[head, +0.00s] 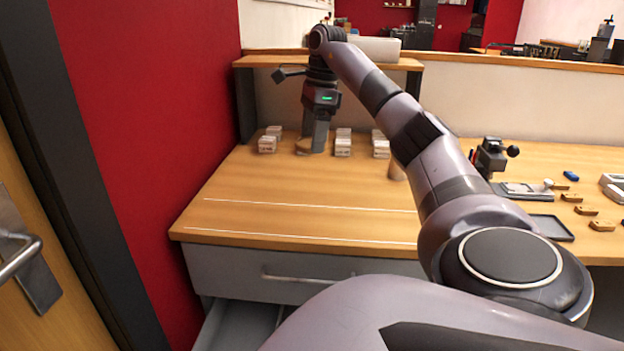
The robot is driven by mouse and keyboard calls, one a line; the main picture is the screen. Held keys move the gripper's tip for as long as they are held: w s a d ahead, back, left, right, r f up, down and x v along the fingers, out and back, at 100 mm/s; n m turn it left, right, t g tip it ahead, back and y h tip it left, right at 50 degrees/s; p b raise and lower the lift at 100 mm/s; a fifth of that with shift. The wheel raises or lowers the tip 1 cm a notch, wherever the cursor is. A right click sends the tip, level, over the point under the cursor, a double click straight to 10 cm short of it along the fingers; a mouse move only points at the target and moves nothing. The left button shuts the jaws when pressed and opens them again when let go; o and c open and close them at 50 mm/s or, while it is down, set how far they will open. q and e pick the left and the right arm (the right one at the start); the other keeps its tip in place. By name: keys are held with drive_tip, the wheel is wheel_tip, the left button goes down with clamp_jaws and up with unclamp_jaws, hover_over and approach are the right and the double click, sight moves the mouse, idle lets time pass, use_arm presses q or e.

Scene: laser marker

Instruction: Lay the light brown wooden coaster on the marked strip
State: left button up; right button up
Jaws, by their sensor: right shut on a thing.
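My right arm reaches across the table to the far left, and its gripper (318,142) points down among the white stacks at the back. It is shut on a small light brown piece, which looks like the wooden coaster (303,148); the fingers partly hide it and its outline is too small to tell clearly. The marked strip (300,221) is the bare band between two thin white lines along the table's front left. It lies nearer than the gripper, and my arm covers its right end. My left gripper is not in view.
Small white stacks (343,147) stand in groups on both sides of the gripper. A tan object (396,172) shows partly behind my arm. At right are a dark tray (552,228), a small device (490,158) and several wooden pieces (586,210). A raised shelf (270,61) stands behind.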

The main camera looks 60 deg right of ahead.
drive_tip(key=b, duration=0.5)
hover_over(311, 221)
wheel_tip(311, 221, down, 7)
drive_tip(key=f, duration=0.2)
drive_tip(key=f+b, duration=0.1)
drive_tip(key=f, duration=0.2)
drive_tip(key=f+b, duration=0.1)
drive_tip(key=f, duration=0.2)
drive_tip(key=shift+s+d+f, duration=0.25)
wheel_tip(311, 221, down, 4)
drive_tip(key=shift+f+b, duration=0.15)
drive_tip(key=shift+b, duration=0.65)
drive_tip(key=shift+f, duration=0.2)
drive_tip(key=o, duration=1)
drive_tip(key=shift+o, duration=0.2)
